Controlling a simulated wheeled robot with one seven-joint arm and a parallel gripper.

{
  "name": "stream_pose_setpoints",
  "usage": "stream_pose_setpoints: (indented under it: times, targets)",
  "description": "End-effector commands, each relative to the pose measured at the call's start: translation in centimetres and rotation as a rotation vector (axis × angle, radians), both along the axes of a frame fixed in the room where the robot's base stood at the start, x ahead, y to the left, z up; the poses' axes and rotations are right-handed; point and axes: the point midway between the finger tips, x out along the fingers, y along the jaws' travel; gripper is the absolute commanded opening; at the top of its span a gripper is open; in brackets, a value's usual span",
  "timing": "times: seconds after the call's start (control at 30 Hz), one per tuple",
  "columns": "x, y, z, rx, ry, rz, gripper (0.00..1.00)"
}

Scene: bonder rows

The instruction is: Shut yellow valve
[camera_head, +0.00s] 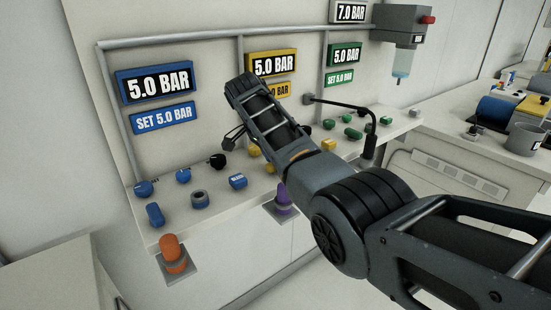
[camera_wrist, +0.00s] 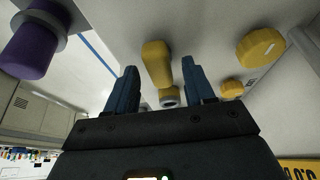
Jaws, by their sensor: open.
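In the wrist view, a long yellow valve handle (camera_wrist: 156,58) lies between the two blue fingers of my gripper (camera_wrist: 159,66). The fingers are open, one on each side of the handle, with a visible gap to both. A small yellow part with a dark ring (camera_wrist: 169,97) sits just beyond the handle, partly hidden by the gripper body. In the head view my arm covers much of the middle yellow group. A yellow knob (camera_head: 253,150) and a smaller yellow part (camera_head: 268,168) show left of the arm. The fingertips are not clear there.
Blue controls (camera_head: 155,213) stand to the left and green ones (camera_head: 352,132) to the right on the same ledge. A purple plug (camera_wrist: 28,47) and an orange one (camera_head: 173,255) project at the front.

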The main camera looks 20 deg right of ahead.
Motion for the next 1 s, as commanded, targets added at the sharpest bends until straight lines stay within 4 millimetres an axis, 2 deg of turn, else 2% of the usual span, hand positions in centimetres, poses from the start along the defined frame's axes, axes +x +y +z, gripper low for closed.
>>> stream_pose_setpoints:
  times: [0.13, 0.4, 0.53, 0.7, 1.0]
  targets:
    - [-0.1, 0.5, 1.1, 0.0, -0.001, 0.002, 0.53]
    - [-0.5, 2.1, 5.2, 0.0, -0.004, 0.001, 0.53]
    - [-0.7, 2.6, 6.5, 0.001, -0.002, 0.0, 0.53]
    - [-0.8, 2.8, 7.2, 0.0, -0.001, -0.001, 0.53]
    - [-0.9, 2.8, 7.2, 0.0, 0.0, -0.001, 0.53]
